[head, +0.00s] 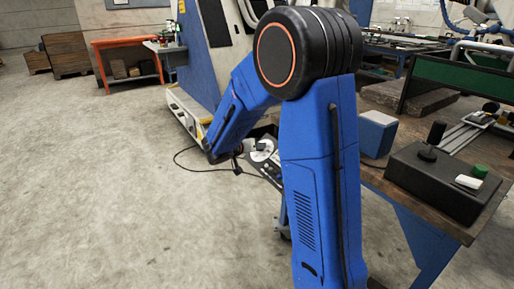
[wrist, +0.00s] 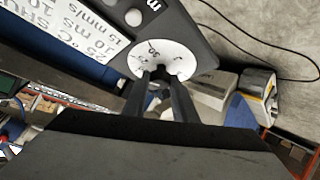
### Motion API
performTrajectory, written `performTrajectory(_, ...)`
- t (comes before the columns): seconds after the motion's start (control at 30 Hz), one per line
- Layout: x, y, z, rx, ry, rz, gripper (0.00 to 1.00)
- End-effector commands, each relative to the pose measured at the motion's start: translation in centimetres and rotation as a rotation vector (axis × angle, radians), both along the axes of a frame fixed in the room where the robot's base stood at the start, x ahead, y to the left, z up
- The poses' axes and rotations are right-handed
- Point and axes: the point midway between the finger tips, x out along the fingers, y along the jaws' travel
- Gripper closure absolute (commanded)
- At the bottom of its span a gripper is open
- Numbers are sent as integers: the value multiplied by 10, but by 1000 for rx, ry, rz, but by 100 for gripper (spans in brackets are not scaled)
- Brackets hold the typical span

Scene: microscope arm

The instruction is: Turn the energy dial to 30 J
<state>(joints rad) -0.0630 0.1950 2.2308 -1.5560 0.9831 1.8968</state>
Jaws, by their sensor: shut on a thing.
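The energy dial (wrist: 177,52) is a white disc with dark numbers on a dark grey panel, in the upper middle of the wrist view. One number on it looks like 30; others are hidden or too small to read. No pointer position can be read. My gripper (wrist: 161,79) reaches to the dial, its two dark fingers closed on the dark knob (wrist: 159,76) at the dial's middle. The fingers hide most of the knob. In the head view the white dial (head: 263,153) shows small, just left of my blue arm, which covers part of the panel.
A sheet with printed settings (wrist: 72,32) and a round grey button (wrist: 133,17) are beside the dial. A black cable (head: 190,166) lies on the floor. A workbench (head: 408,196) with a black control box (head: 435,182) stands right. The floor at left is clear.

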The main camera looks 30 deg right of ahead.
Motion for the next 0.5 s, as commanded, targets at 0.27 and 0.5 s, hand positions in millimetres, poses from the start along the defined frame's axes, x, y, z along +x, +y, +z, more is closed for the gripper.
performTrajectory(0.27, 3, 2, -4, 6, -145, -214, 97)
performTrajectory(0.5, 5, 3, -4, 11, -273, -398, 97)
